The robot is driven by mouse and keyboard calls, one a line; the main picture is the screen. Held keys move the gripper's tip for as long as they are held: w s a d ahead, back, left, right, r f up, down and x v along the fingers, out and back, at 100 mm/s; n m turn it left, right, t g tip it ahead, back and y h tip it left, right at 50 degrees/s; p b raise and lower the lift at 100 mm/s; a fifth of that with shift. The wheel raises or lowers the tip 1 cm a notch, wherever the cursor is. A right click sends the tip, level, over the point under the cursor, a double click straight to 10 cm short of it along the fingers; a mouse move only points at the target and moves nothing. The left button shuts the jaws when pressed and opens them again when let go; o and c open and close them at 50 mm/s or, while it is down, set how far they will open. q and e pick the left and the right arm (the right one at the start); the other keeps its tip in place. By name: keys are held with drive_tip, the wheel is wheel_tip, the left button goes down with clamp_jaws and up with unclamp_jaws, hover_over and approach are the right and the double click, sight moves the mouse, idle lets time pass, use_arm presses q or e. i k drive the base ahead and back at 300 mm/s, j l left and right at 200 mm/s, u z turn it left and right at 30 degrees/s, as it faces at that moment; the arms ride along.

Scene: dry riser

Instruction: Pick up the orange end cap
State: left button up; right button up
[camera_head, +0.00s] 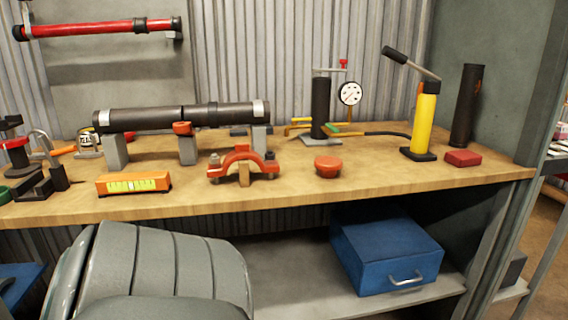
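The orange end cap (328,166) is a short, round, red-orange piece. It sits on the wooden workbench (270,196), near its front edge and right of centre. It stands apart from its neighbours, with clear wood around it. Neither of my grippers is in view.
An orange clamp (242,160) stands left of the cap. Behind are a black pipe on supports (180,116) and a black cylinder with a gauge (349,93). A yellow pump (424,120) and a red block (463,158) are right. A blue toolbox (386,250) sits below.

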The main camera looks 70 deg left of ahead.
sight(328, 166)
drive_tip(key=u, duration=1.8)
